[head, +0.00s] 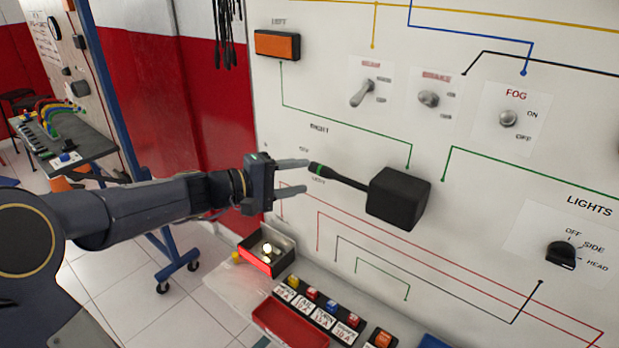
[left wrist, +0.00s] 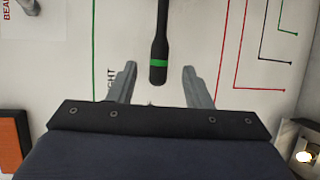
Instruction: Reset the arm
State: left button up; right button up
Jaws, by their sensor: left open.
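My left gripper (head: 292,177) is open, its two fingers pointing right at the white trainer board. In the head view its fingertips are close to the tip of a black stalk lever (head: 338,177) with a green band. The lever sticks out to the left from a black box (head: 398,198) on the board. In the left wrist view the end of the lever (left wrist: 159,62) lies between the two spread fingers (left wrist: 158,85), with space on both sides, so nothing is gripped. My right gripper is not in view.
The board (head: 480,200) carries an orange lamp (head: 277,44), toggle switches (head: 362,92), a fog switch (head: 508,118) and a lights knob (head: 562,256). Below stand a lit lamp box (head: 267,255), a red tray (head: 290,325) and a row of labelled fuses (head: 322,317).

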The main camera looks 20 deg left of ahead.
pick_arm(q)
jog(key=shift+s, duration=0.15)
dwell(0.3)
jog(key=s+d+m+g, duration=0.3)
jog(key=s+d, duration=0.1)
jog(key=s, duration=0.5)
jog(key=s+a+f+m+g+y, duration=0.1)
jog(key=s+f+m+y, duration=0.1)
jog(key=s+f, duration=0.4)
jog(key=s+a+f+m+g+y, duration=0.2)
jog(key=s+f+y, duration=0.3)
jog(key=s, duration=1)
jog(key=shift+f+m+y, duration=0.3)
jog(key=shift+f+m, duration=0.3)
jog(key=shift+f, duration=0.1)
dwell(0.3)
